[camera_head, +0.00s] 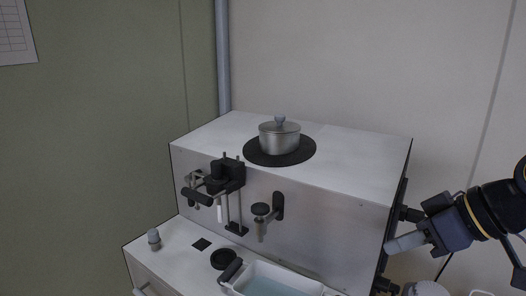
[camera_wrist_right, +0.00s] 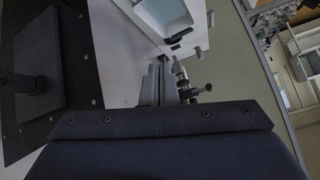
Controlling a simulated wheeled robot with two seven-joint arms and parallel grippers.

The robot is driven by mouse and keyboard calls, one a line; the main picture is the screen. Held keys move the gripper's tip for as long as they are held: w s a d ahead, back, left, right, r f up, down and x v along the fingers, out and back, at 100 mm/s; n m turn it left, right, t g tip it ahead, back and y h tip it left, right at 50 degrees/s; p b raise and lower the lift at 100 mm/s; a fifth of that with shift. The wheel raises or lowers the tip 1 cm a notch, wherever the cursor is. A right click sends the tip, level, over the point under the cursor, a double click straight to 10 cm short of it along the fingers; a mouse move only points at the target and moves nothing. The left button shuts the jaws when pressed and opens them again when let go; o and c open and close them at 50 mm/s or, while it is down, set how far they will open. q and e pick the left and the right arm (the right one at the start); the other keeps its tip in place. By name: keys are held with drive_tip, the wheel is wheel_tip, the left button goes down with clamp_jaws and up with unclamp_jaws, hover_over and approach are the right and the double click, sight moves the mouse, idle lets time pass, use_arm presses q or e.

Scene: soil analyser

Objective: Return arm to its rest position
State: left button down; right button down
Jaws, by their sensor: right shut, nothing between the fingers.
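My right arm comes in from the right edge of the head view. Its gripper (camera_head: 398,244) points left, beside or in front of the right side of the soil analyser (camera_head: 330,172); I cannot tell whether they touch. Its fingers are together and empty. In the right wrist view the shut fingers (camera_wrist_right: 164,84) show at the centre, with the white work surface and tray beyond them. My left gripper is not in view.
A lidded metal pot (camera_head: 279,138) sits on a round black plate (camera_head: 254,150) on top of the analyser. A tray with pale blue contents (camera_head: 251,277), a black round piece (camera_head: 223,259) and a small grey-capped item (camera_head: 154,239) are on the lower ledge.

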drive_tip(key=s+f+m+h, duration=0.1)
drive_tip(key=s+f+m, duration=0.2)
drive_tip(key=f, duration=0.4)
drive_tip(key=s+f+m+h, duration=0.1)
drive_tip(key=s+f+m, duration=0.1)
drive_tip(key=s+f, duration=0.4)
drive_tip(key=s+a+f+m+h, duration=0.1)
drive_tip(key=s+f+m, duration=0.2)
drive_tip(key=f, duration=0.6)
drive_tip(key=shift+s+f+m, duration=0.25)
drive_tip(key=shift+s+m, duration=0.05)
drive_tip(key=shift+s, duration=0.65)
drive_tip(key=shift+a, duration=0.1)
